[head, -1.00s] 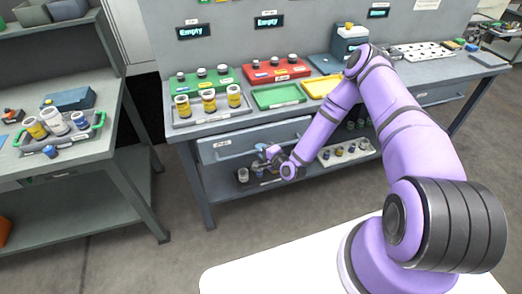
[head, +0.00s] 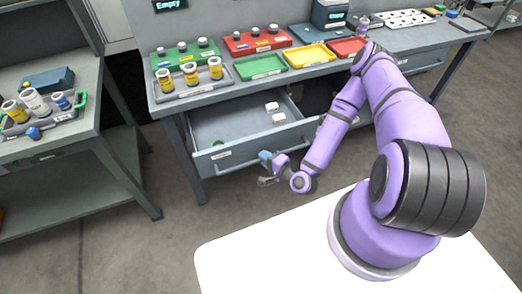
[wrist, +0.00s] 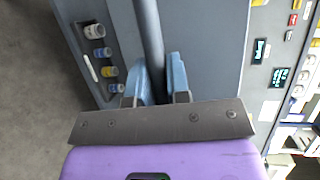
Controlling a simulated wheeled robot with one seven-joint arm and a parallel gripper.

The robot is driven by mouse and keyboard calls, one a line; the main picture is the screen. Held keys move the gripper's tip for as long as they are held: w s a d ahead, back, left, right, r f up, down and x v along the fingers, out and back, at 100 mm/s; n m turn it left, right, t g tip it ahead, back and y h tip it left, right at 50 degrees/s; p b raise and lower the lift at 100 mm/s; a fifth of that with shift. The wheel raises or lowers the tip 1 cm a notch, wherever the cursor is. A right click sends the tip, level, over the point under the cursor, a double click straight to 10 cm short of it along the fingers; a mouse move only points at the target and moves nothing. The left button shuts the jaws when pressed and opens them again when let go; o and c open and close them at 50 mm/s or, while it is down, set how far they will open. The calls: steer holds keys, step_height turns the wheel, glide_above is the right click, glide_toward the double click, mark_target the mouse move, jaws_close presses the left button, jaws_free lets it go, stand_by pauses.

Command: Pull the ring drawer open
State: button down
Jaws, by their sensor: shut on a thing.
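The grey drawer (head: 228,157) under the left part of the workbench stands pulled out, and its inside shows from above. Its label is too small to read. In it lie small white items (head: 272,107) at the right and a small green item (head: 218,142) near the front left. My gripper (head: 267,166) is at the right part of the drawer front. In the wrist view my gripper's blue fingers (wrist: 158,78) are shut on the grey handle bar (wrist: 148,28), one on each side. The grip itself is partly hidden in the head view.
The bench top holds a grey tray (head: 220,89) of yellow-labelled bottles, with green (head: 260,67), yellow (head: 310,56) and red trays beside it. A second bench (head: 70,150) stands at the left. Floor is clear between the benches. A lower tray (wrist: 92,75) with several bottles shows in the wrist view.

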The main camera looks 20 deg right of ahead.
steer(key=shift+s, duration=0.4)
steer(key=c, duration=1.1)
jaws_free()
steer(key=v, duration=0.7)
steer(key=shift+s, duration=0.15)
steer(key=shift+d, duration=0.15)
